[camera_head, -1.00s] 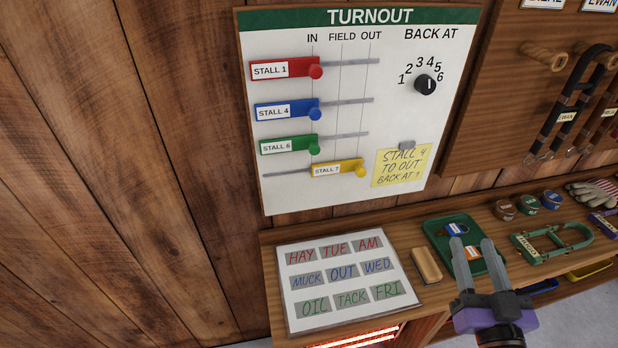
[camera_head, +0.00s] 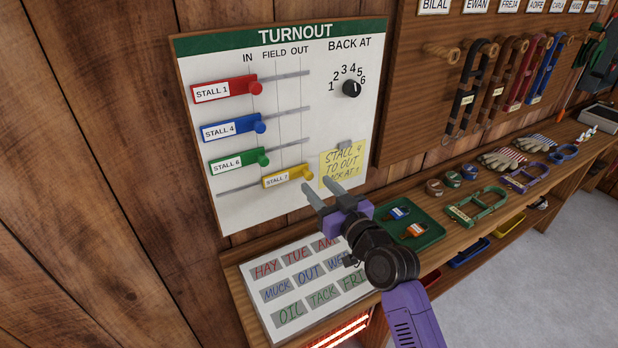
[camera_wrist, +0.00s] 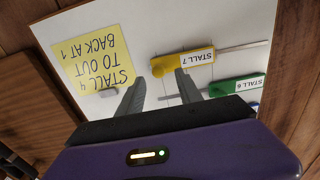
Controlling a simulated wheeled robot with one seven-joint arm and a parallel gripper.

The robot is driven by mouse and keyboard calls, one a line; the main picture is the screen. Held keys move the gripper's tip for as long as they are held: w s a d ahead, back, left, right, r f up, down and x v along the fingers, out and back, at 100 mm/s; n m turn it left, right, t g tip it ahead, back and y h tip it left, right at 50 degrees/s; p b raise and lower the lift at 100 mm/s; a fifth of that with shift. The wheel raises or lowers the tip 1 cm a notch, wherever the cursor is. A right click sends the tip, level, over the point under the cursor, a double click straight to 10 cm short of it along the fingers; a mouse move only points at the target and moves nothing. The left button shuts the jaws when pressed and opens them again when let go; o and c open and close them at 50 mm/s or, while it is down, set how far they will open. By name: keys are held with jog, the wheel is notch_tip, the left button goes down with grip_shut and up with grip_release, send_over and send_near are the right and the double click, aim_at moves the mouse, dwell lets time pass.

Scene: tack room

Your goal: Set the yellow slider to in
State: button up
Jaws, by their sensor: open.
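The yellow slider (camera_head: 283,181), labelled STALL 7, sits on the lowest rail of the white TURNOUT board (camera_head: 232,205). Its round knob is at the right, under the OUT column. My gripper (camera_head: 317,184) is open, its fingertips just below and right of the yellow knob in the head view. In the wrist view, which is upside down, the fingertips (camera_wrist: 160,79) lie to either side of the yellow knob (camera_wrist: 159,69). I cannot tell whether they reach around it. Nothing is held.
The red (camera_head: 225,91), blue (camera_head: 232,128) and green (camera_head: 238,161) sliders sit above, knobs under IN. A yellow note (camera_head: 343,160) hangs right of the yellow slider. A dial (camera_head: 351,88) is above it. A shelf with a green tray (camera_head: 428,236) and a word board (camera_head: 250,300) lies below.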

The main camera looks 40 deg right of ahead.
aim_at(310, 177)
jog(key=shift+x, duration=2.05)
jog(key=shift+d, duration=0.1)
grip_shut()
